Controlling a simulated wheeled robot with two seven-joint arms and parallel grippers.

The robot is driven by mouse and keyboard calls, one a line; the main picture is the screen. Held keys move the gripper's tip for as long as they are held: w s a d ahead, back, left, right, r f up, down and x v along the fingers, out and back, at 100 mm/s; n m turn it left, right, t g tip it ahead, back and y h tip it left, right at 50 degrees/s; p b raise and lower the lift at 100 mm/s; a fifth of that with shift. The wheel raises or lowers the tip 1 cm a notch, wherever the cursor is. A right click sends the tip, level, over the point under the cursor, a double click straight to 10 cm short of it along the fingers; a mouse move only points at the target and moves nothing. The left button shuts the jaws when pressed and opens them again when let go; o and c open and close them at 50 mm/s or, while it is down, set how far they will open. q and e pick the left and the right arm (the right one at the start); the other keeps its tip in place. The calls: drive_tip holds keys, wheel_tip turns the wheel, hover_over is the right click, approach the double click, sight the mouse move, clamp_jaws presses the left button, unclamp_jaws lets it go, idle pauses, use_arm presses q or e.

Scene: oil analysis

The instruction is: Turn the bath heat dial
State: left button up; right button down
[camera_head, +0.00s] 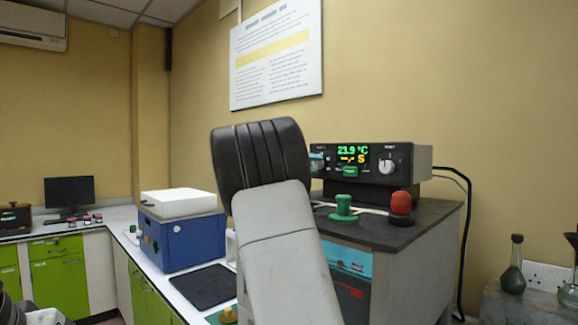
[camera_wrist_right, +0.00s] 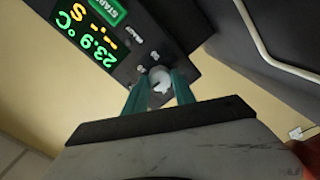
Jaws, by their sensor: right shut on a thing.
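The dark instrument (camera_head: 419,165) has a display reading 23.9 °C and an orange S. In the right wrist view a white knob (camera_wrist_right: 160,78) with a dark pointer mark is on the panel, left of the display in panel terms; I take it for the bath heat dial. My right gripper (camera_wrist_right: 160,88) has its two teal fingers on either side of this knob, shut on it. In the head view my right arm covers most of the gripper, and only a bit of teal (camera_head: 316,160) shows at the panel's left end. A second white dial (camera_head: 387,166) is on the panel's right.
A green knobbed piece (camera_head: 343,208) and a red-topped piece (camera_head: 401,203) stand on the dark top (camera_head: 430,214) before the instrument. A blue box (camera_head: 187,241) with a white lid is left. Dark flasks (camera_head: 513,272) stand at far right. A black cable hangs behind.

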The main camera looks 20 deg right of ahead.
drive_tip(key=c, duration=1)
unclamp_jaws()
drive_tip(key=shift+c, duration=0.2)
drive_tip(key=v, duration=0.8)
